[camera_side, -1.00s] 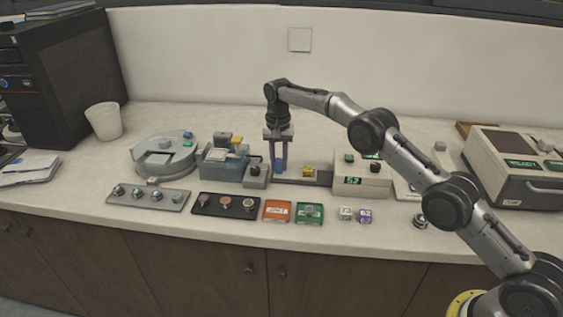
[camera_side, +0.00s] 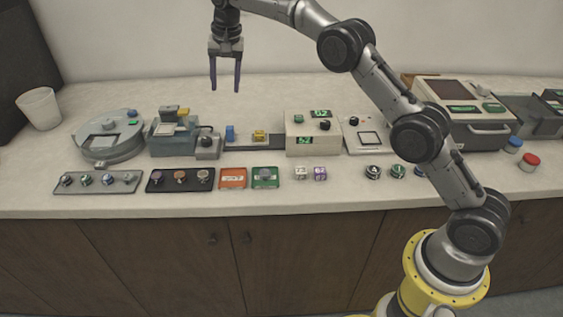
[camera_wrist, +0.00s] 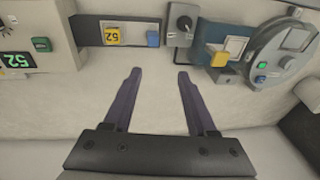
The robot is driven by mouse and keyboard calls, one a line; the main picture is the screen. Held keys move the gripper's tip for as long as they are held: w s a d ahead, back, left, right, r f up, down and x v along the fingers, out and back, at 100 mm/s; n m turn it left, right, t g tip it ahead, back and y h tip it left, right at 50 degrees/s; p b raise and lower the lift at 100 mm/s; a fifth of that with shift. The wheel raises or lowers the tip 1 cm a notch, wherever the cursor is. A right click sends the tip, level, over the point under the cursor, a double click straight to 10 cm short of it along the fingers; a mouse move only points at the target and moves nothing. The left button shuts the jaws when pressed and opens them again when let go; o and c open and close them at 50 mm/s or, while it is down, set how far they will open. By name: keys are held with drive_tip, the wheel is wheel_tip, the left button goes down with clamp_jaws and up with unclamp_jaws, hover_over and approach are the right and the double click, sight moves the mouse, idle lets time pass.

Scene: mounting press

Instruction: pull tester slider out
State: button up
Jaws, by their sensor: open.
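The tester is a cream box (camera_side: 312,145) with green displays, right of a dark flat track. A blue block (camera_side: 230,132), apparently the slider's handle, stands near the track's left part, clear of the box. A yellow piece (camera_side: 260,135) sits on the track between handle and box. The tester (camera_wrist: 22,58) shows 52 at the left edge. My gripper (camera_side: 225,88) is open and empty, raised behind and above the track, touching nothing.
Left of the track are a small grey knob unit (camera_side: 207,148), a grey machine (camera_side: 172,138) and a round grey machine (camera_side: 108,142). Black tray (camera_side: 180,188), orange tray (camera_side: 232,185) and green tray (camera_side: 265,184) lie in front. A white cup (camera_side: 38,108) stands far left.

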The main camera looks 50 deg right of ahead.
drive_tip(key=s+d+r+n+t, duration=0.1)
drive_tip(key=s+r+n+t, duration=0.1)
drive_tip(key=s+r, duration=1.7)
drive_tip(key=s+n+t, duration=0.1)
drive_tip(key=s, duration=1.2)
drive_tip(key=s+f+n, duration=0.6)
drive_tip(key=s+f, duration=0.9)
drive_tip(key=f, duration=0.1)
drive_tip(key=shift+d, duration=0.35)
drive_tip(key=shift+r, duration=0.1)
